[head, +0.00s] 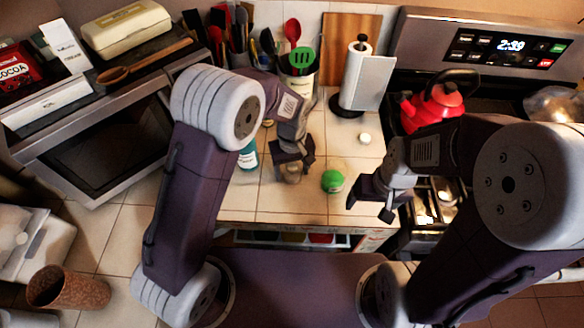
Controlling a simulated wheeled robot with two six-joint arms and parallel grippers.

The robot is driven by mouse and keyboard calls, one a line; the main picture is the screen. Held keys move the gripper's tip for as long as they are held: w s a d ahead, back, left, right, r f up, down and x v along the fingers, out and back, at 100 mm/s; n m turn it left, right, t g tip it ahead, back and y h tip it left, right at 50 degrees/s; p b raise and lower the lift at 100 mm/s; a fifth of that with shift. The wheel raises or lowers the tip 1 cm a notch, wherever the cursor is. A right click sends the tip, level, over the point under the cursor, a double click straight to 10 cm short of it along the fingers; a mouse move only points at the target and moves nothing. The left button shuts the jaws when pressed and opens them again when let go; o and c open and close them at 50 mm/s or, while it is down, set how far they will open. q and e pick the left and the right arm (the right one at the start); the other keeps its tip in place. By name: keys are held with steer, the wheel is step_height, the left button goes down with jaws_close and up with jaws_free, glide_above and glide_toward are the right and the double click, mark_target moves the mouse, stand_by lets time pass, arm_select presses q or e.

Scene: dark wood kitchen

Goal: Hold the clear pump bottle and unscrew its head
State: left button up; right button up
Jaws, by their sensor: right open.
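A small, pale, see-through object (291,174), which looks like the clear pump bottle, stands on the tiled counter at my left gripper (292,164). The gripper's fingers are around its upper part and hide much of it, including any pump head. I cannot tell whether the fingers touch it. My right gripper (372,202) is open and empty, to the right of the bottle near the counter's front edge.
A green round-topped item (333,181) stands between the grippers. A teal bottle (248,155) is partly behind my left arm. A small white round item (364,138), a paper towel holder (358,80) and a red kettle (437,107) are farther back.

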arm_select(q)
step_height(320, 180, up, 12)
steer(key=shift+r+p, duration=0.15)
steer(key=shift+p, duration=0.2)
arm_select(e)
steer(key=shift+r, duration=0.4)
steer(key=shift+d, duration=0.1)
arm_select(q)
steer(key=s+a+f+m, duration=0.1)
steer(key=s+a+f, duration=0.1)
steer(key=s+a, duration=0.2)
steer(key=s+a+f+m, duration=0.1)
steer(key=s+a+f, duration=0.1)
steer(key=s+a, duration=0.2)
steer(key=s+a+f+m+t, duration=0.1)
steer(key=s+a+f, duration=0.1)
steer(key=s+a, duration=0.2)
steer(key=shift+s+a+f, duration=0.1)
steer(key=shift+s+a, duration=0.1)
steer(key=shift+a, duration=1.7)
arm_select(e)
steer(key=shift+s+a+r, duration=0.1)
steer(key=shift+s+a, duration=0.05)
steer(key=shift+a, duration=0.05)
steer(key=shift+d, duration=0.1)
arm_select(q)
steer(key=shift+d, duration=0.15)
arm_select(e)
steer(key=shift+d, duration=0.1)
